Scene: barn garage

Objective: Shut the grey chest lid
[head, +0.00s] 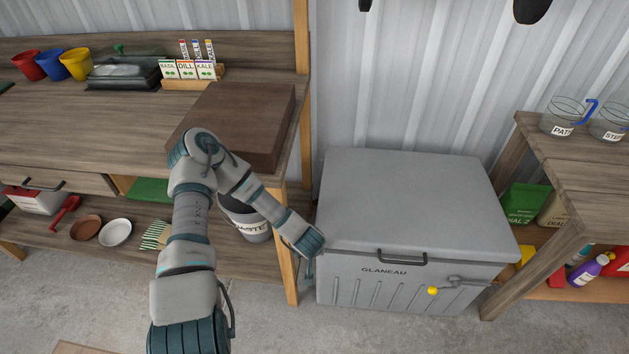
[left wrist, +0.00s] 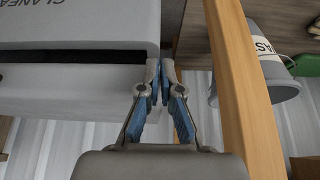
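The grey chest (head: 410,285) marked GLANEAU stands on the floor in the head view. Its lid (head: 410,195) lies nearly flat over the body, with a handle (head: 403,258) at its front edge. In the left wrist view a dark gap shows between the lid (left wrist: 60,90) and the chest body (left wrist: 80,22). My left gripper (head: 308,278) is at the chest's front left corner. In the left wrist view its fingertips (left wrist: 161,68) are together, with nothing seen between them, beside the end of the gap. Whether they touch the chest is unclear. My right gripper is not in view.
A workbench (head: 90,125) with a brown block (head: 245,110) stands left, its wooden post (left wrist: 240,80) close beside my gripper. A waste bucket (head: 247,222) sits under it. A yellow knob (head: 432,291) is on the chest front. A shelf table (head: 575,170) stands right.

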